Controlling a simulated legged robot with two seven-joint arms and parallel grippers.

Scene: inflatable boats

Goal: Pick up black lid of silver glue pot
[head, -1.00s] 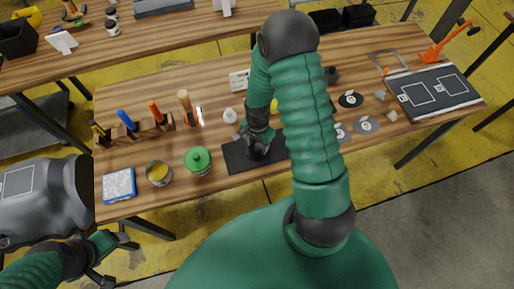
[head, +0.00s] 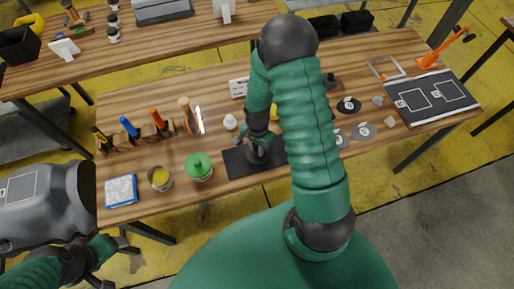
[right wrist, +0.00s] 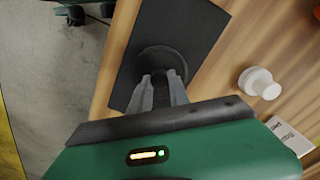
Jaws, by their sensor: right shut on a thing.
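A dark round lid (right wrist: 163,60) is on the black mat (right wrist: 198,22) in the right wrist view. My right gripper (right wrist: 162,88) is shut on its dark middle part, from above. In the head view my right gripper (head: 260,152) is over the black mat (head: 238,165), and the lid is too small and dark to make out there. The silver body of the glue pot is not visible under the lid. My left gripper (head: 108,262) is open and empty at the lower left, off the table.
Left of the mat stand a green-lidded pot (head: 198,166), an open can with yellow contents (head: 160,178) and a blue-white block (head: 121,190). A white bottle (head: 230,122) stands just behind the mat. Tools in a rack (head: 148,130) are at the left; round discs (head: 364,132) lie right.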

